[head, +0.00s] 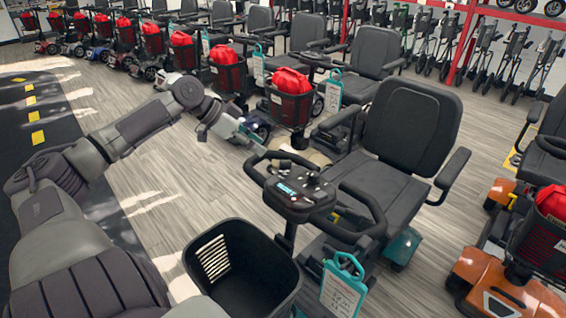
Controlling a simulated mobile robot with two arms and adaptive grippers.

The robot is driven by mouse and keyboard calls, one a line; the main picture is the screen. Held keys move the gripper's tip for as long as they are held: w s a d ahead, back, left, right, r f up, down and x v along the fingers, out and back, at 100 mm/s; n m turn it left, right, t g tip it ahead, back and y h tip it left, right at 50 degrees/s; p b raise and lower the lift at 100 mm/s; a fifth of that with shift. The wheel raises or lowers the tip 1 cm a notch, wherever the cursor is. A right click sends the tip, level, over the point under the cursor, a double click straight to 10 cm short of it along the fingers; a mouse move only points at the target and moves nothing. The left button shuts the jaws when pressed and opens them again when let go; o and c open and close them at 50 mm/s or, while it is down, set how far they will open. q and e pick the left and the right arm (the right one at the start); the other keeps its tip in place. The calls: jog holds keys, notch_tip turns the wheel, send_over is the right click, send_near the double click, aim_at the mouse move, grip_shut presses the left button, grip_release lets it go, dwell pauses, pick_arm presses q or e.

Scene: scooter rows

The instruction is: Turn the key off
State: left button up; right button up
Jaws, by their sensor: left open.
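The nearest scooter has a dark tiller console (300,196) with a looped handlebar and a small lit display. A small dark piece, possibly the key (312,179), stands up at the console's upper edge; it is too small to tell its position. My left gripper (254,136) is open and empty, beyond and to the left of the console, apart from the handlebar. My right gripper is not in view.
An empty black basket (242,268) is at the scooter's front, with a teal tag (342,287) beside it. The black seat (408,130) stands behind the tiller. An orange scooter (510,280) is at right. More scooters with red-filled baskets line the back.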

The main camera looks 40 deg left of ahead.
aim_at(280, 161)
pick_arm(q)
jog(key=shift+p+x, duration=0.4)
jog(key=shift+x, duration=4.7)
jog(key=shift+r, duration=0.1)
grip_shut()
